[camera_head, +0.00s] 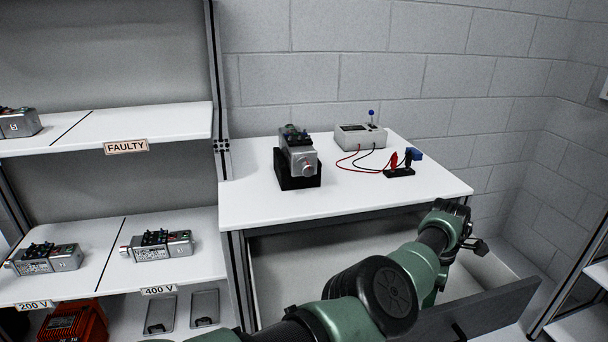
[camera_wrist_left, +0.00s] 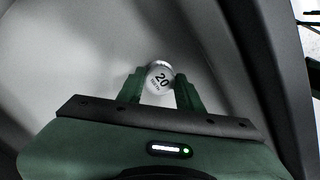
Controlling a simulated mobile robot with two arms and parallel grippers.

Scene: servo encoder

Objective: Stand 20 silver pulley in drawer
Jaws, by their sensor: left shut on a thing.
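The silver pulley (camera_wrist_left: 159,77), with a black "20" on its face, shows in the left wrist view between the two green fingers of my left gripper (camera_wrist_left: 161,92), which is shut on it. In the head view my left gripper (camera_head: 460,225) is over the right part of the open drawer (camera_head: 480,310) under the white table; its fingers and the pulley are hidden there. Behind the pulley the wrist view shows a pale surface. I cannot tell whether the pulley touches it. My right gripper is not in view.
On the table (camera_head: 350,205) stand a servo motor on a black block (camera_head: 298,172) and a grey tester (camera_head: 360,135) with red and black leads. Shelves at the left (camera_head: 110,285) hold more motors. The drawer floor seen beside my arm looks bare.

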